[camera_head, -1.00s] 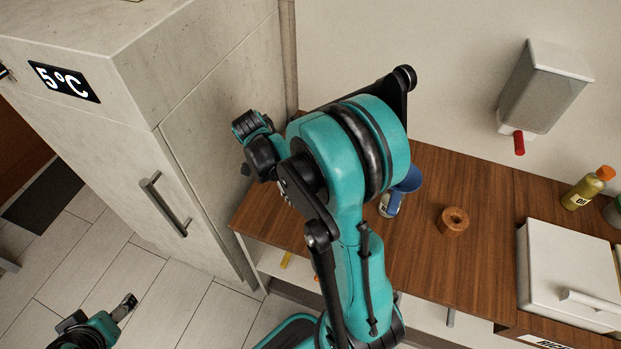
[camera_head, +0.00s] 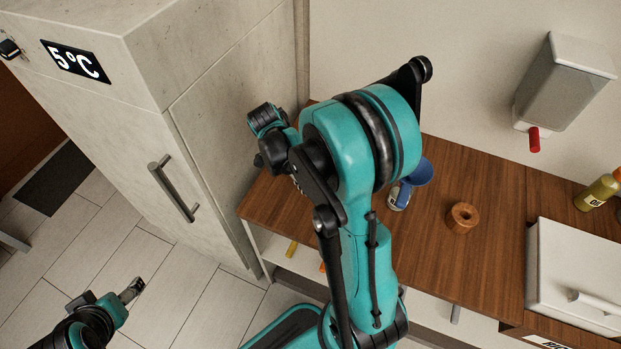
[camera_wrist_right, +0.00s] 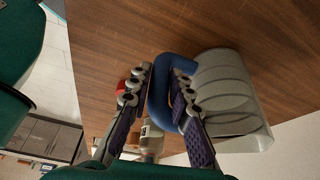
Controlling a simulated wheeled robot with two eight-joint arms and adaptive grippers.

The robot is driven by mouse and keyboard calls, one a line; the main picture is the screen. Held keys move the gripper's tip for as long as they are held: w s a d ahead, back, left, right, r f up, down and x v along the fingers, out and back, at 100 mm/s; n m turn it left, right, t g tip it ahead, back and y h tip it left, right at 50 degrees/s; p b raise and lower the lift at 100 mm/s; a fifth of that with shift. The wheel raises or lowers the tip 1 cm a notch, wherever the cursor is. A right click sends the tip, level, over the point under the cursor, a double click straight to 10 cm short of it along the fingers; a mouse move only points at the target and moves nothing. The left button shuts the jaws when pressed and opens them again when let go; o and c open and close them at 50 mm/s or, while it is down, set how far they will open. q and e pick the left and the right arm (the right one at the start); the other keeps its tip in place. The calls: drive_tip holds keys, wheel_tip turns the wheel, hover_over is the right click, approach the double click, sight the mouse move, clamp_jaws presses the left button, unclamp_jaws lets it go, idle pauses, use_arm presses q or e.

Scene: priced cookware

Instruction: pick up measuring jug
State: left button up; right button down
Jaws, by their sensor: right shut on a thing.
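The measuring jug shows in the right wrist view, with a ribbed grey body (camera_wrist_right: 228,95) and a blue handle (camera_wrist_right: 160,90). My right gripper (camera_wrist_right: 160,83) has a finger on each side of the handle and is shut on it. The jug's body lies to the right of the fingers. I cannot tell whether its base touches the counter. In the head view my right arm hides the right gripper; a blue part (camera_head: 420,173) shows just right of the arm, too covered to identify surely. My left gripper (camera_head: 132,290) is low at the left, far from the counter; its opening is unclear.
The wooden counter (camera_head: 480,190) holds a brown ring (camera_head: 462,217), a white box (camera_head: 575,275) and a yellow bottle (camera_head: 597,192). A dispenser (camera_head: 563,80) hangs on the wall. A tall grey fridge (camera_head: 215,130) stands left of the counter. A pale bottle (camera_wrist_right: 151,140) shows beyond the fingers.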

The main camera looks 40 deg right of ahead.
drive_tip(key=shift+r+p, duration=0.55)
drive_tip(key=shift+r, duration=0.55)
wheel_tip(320, 180, up, 2)
drive_tip(key=shift+p, duration=0.5)
drive_tip(key=s+r+p, duration=0.4)
drive_tip(key=s+r, duration=0.2)
drive_tip(key=s, duration=0.5)
drive_tip(key=shift+s+a+r, duration=0.3)
drive_tip(key=shift+r, duration=0.05)
